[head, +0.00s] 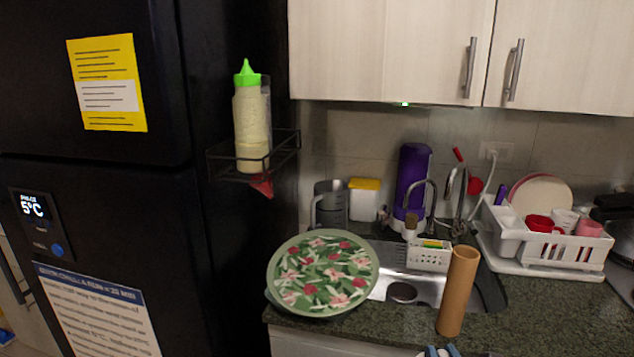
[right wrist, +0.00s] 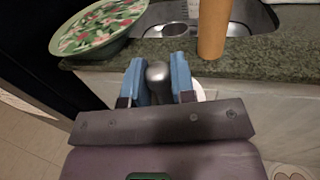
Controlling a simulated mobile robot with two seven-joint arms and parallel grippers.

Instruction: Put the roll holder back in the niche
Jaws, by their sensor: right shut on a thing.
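My right gripper (right wrist: 158,64) shows in the right wrist view with two blue fingers shut on a grey, round-ended metal piece (right wrist: 157,74), which looks like part of the roll holder. A bit of something white (right wrist: 200,94) shows behind the right finger; I cannot tell if it belongs to the holder. In the head view only the blue fingertips of my right gripper (head: 441,351) show at the bottom edge, in front of the counter. The rest of the held piece is hidden. I cannot make out the niche. My left gripper is not in view.
A brown tube (head: 458,291) stands near the counter's (head: 560,315) front edge, close to my right gripper. A floral plate (head: 322,272) is left of it. The sink (head: 403,291), a dish rack (head: 552,248) and a fridge (head: 100,220) with a bottle rack stand around.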

